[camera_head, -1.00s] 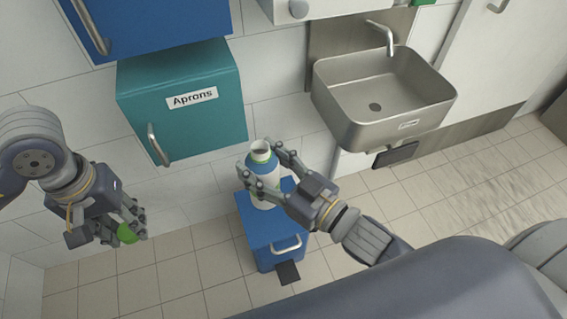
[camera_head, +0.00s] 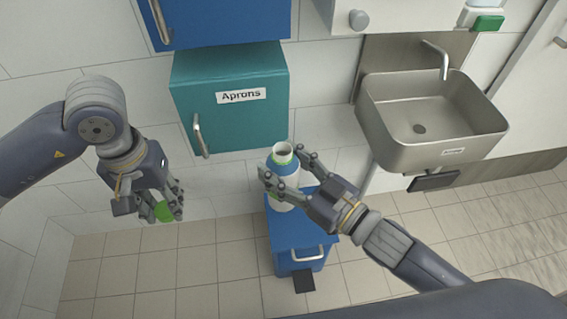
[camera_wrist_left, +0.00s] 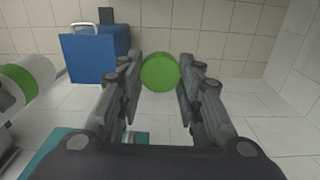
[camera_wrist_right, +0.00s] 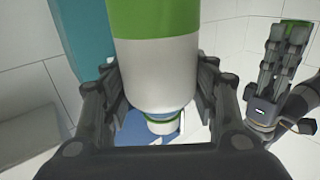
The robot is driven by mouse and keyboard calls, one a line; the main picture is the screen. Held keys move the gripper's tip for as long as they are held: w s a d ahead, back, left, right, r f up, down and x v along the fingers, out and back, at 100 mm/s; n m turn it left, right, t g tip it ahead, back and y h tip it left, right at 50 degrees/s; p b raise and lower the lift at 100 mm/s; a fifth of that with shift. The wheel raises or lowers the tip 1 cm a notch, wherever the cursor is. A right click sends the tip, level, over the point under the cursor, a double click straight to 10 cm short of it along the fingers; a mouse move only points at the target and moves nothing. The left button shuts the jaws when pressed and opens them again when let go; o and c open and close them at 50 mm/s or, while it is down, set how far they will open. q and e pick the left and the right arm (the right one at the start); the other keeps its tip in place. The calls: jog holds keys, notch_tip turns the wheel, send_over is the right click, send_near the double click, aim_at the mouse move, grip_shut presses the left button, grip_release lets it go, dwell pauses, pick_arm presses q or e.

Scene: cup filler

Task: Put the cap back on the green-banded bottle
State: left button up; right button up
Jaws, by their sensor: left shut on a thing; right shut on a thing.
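The bottle (camera_head: 286,177) is white and blue with a green band and an open, uncapped neck pointing up. My right gripper (camera_head: 285,177) is shut around its body. In the right wrist view the bottle (camera_wrist_right: 155,60) fills the space between the fingers. My left gripper (camera_head: 165,210) is shut on the round green cap (camera_head: 164,211), left of the bottle and apart from it. The cap (camera_wrist_left: 160,72) sits between the fingertips in the left wrist view, where the bottle (camera_wrist_left: 30,80) shows at the left edge.
A blue pedal bin (camera_head: 300,245) stands on the floor below the bottle. A teal Aprons cabinet (camera_head: 240,125) hangs on the wall behind. A steel sink (camera_head: 430,120) is on the right. Open space lies between the two grippers.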

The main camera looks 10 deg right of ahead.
pick_arm(q)
jog(key=w+d+r, duration=0.3)
jog(key=d, duration=0.3)
jog(key=w+d+r, duration=0.3)
jog(key=d+r, duration=0.1)
jog(key=d, duration=0.2)
notch_tip(320, 180, up, 8)
jog(key=n, duration=0.1)
send_over(283, 148)
jog(key=shift+f, duration=0.15)
jog(key=shift+f, duration=0.1)
jog(key=shift+f, duration=1.95)
jog(key=shift+f, duration=0.85)
jog(key=shift+f, duration=0.5)
